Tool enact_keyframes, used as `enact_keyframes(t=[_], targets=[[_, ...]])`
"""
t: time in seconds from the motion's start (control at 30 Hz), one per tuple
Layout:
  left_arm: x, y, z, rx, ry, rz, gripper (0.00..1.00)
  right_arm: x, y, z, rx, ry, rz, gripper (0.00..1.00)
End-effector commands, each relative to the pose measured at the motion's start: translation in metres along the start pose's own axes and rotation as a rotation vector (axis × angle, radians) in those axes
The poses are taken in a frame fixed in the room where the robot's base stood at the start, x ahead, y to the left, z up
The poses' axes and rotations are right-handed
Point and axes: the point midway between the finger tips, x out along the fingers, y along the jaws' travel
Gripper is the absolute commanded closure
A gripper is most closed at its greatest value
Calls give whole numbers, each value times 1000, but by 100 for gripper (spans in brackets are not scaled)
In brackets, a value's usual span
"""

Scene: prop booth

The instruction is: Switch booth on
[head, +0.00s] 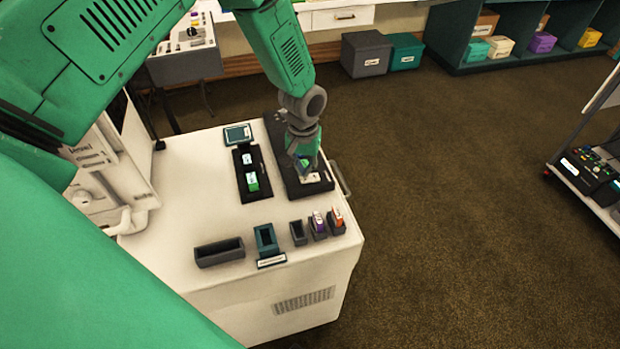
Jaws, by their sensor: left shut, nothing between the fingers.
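My left gripper (305,165) is shut and empty, pointing down over the long black panel (323,186) on the white cart. A small pale part (310,178) of that panel shows right at the fingertips; the gripper hides most of it, and I cannot tell whether they touch. To the left, a narrower black panel (248,197) carries a green piece (252,182) and a white-and-green piece (248,159). I cannot read their labels or tell any switch's position. My right gripper is not in view.
The white cart top (195,185) has a teal-edged device (238,134) behind the panels. Along its front stand a dark tray (219,252), a teal holder (266,239), a small dark holder (298,232) and two coloured items (318,225). Open floor lies right.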

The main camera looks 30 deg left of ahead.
Motion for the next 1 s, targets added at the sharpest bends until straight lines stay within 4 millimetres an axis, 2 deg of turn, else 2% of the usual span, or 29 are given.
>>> enact_keyframes(t=[1.0], targets=[[16, 0, 0, 1, 1, 0, 100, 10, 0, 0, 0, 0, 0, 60]])
